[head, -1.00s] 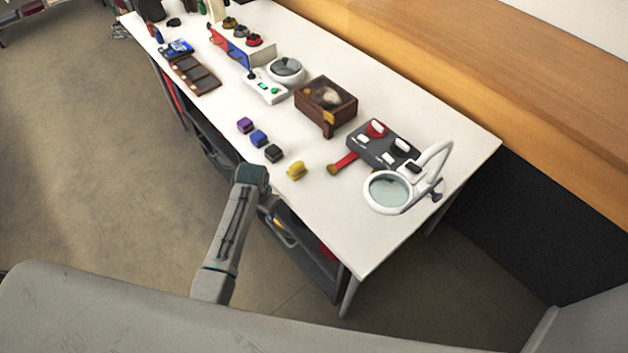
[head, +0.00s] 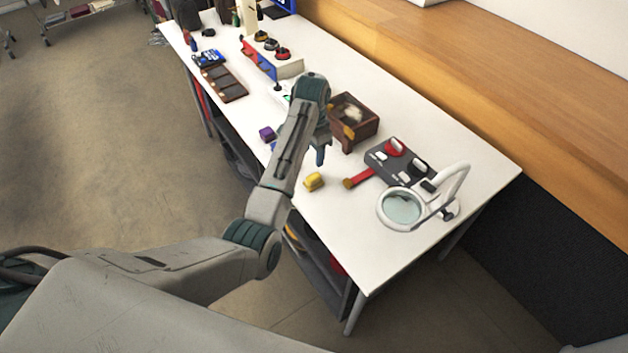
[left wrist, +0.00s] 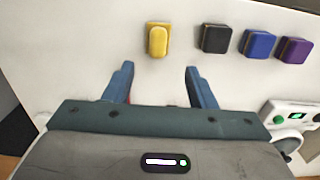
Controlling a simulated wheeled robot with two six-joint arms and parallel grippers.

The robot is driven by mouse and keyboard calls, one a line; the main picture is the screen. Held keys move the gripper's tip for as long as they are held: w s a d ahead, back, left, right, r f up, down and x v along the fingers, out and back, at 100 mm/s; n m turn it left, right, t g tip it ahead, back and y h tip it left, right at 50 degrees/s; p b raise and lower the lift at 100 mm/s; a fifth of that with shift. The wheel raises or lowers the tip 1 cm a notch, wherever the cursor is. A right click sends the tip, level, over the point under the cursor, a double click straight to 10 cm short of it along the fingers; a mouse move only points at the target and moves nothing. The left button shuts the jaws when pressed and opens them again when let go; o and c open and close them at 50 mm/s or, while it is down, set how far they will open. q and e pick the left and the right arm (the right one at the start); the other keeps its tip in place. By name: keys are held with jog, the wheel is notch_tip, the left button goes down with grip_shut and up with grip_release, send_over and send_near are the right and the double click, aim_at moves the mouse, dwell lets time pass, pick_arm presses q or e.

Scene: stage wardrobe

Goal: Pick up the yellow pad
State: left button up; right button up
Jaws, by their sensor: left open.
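The yellow pad (head: 314,181) lies on the white table near its front edge, just in front of my left gripper (head: 320,157) in the head view. In the left wrist view the yellow pad (left wrist: 158,40) is beyond the fingertips, roughly in line with the gap between them. My right gripper is not in view.
A black pad (left wrist: 214,38), a blue pad (left wrist: 257,43) and a purple pad (left wrist: 293,50) sit in a row beside the yellow one. A red-handled tool (head: 358,178), a dark control box (head: 385,165), a magnifier lamp (head: 402,208) and a wooden box (head: 366,128) stand nearby.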

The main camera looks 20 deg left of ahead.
pick_arm(q)
send_over(314, 175)
jog(key=f, duration=0.5)
jog(key=shift+a+p, duration=0.3)
jog(key=shift+p, duration=0.1)
jog(key=f, duration=0.1)
jog(key=f+p, duration=0.1)
jog(key=f, duration=0.2)
jog(key=shift+s+d+f+p, duration=0.15)
jog(key=shift+d+f+p, duration=0.1)
jog(key=shift+f+p, duration=0.1)
jog(key=shift+f, duration=0.5)
jog(key=c, duration=0.9)
jog(key=shift+r, duration=0.1)
jog(key=shift+r, duration=0.4)
notch_tip(314, 175, up, 2)
jog(key=shift+r+b, duration=0.15)
jog(key=shift+b, duration=0.55)
jog(key=s, duration=0.5)
jog(key=s+d+r+b, duration=0.1)
jog(key=s, duration=0.4)
jog(key=s+d+r+b, duration=0.1)
jog(key=s, duration=0.5)
